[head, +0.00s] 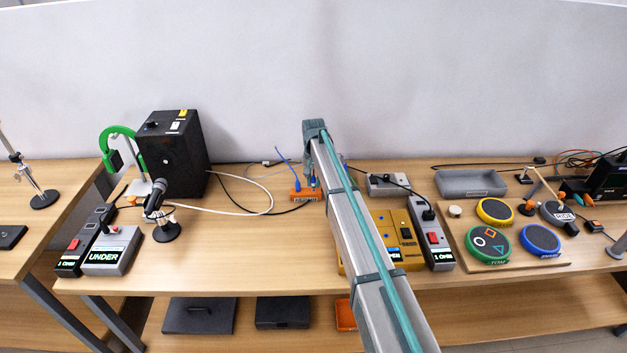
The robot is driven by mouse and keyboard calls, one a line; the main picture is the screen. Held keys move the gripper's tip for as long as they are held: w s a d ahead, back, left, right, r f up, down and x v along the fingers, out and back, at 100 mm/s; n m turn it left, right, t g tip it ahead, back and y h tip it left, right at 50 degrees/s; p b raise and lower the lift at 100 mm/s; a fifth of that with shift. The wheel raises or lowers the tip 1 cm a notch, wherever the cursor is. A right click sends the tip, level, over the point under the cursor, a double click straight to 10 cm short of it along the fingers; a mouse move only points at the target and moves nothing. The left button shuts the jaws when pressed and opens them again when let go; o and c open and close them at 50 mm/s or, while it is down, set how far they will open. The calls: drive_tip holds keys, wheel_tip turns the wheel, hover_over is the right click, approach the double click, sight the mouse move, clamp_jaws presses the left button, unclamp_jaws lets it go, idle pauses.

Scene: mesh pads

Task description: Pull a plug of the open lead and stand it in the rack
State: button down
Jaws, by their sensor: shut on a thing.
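A small orange rack (296,196) with a pale label stands toward the back of the middle table. A thin blue lead (283,154) rises above its left part, and its lower end meets the rack there. My gripper (313,175) points down over the right part of the rack, shut on a small blue plug (314,183). The plug looks upright at the rack; I cannot tell how deep it sits. A yellow tester box (382,221) with a small lit display (395,254) is partly hidden behind my arm.
A black speaker (176,150), a microphone (156,196) and a grey UNDER box (112,252) stand left. Power strips (433,236) flank the work area. Round pads (540,240) lie on a board at right. The table left of the rack's front is clear.

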drive_tip(key=shift+f+b, duration=0.35)
drive_tip(key=shift+f, duration=0.7)
drive_tip(key=c, duration=1)
unclamp_jaws()
drive_tip(key=shift+o, duration=0.2)
drive_tip(key=shift+r, duration=0.1)
wheel_tip(320, 180, up, 12)
drive_tip(key=shift+f, duration=0.1)
